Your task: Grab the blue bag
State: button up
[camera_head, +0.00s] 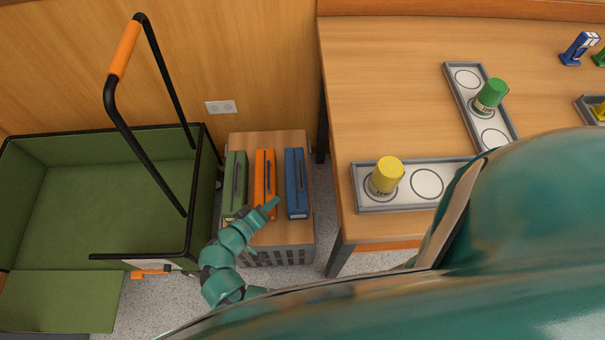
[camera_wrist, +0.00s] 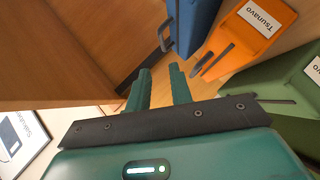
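The blue bag (camera_head: 296,184) stands on a wooden-topped crate (camera_head: 282,232), rightmost in a row of three bags. In the wrist view the blue bag (camera_wrist: 194,22) is at the top, with its handle standing out on its left side. My gripper (camera_wrist: 160,80) is open, its two green fingers apart with nothing between them. The fingers point toward the blue bag's handle and look short of it. In the head view my gripper (camera_head: 274,202) is over the crate's front part, by the blue bag's lower left; contact cannot be told there.
An orange bag (camera_head: 265,172) and a green bag (camera_head: 235,178) stand to the left of the blue one. A green cart (camera_head: 85,190) with a tall handle is at left. A table (camera_head: 400,90) with trays and yellow and green canisters is at right.

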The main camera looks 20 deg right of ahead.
jog(key=x, duration=1.1)
jog(key=shift+a+b, duration=0.1)
jog(key=shift+b, duration=0.2)
jog(key=shift+w+x, duration=0.15)
jog(key=shift+x, duration=1.2)
jog(key=shift+w+x, duration=0.15)
jog(key=shift+x, duration=1.2)
jog(key=shift+a, duration=0.2)
grip_shut()
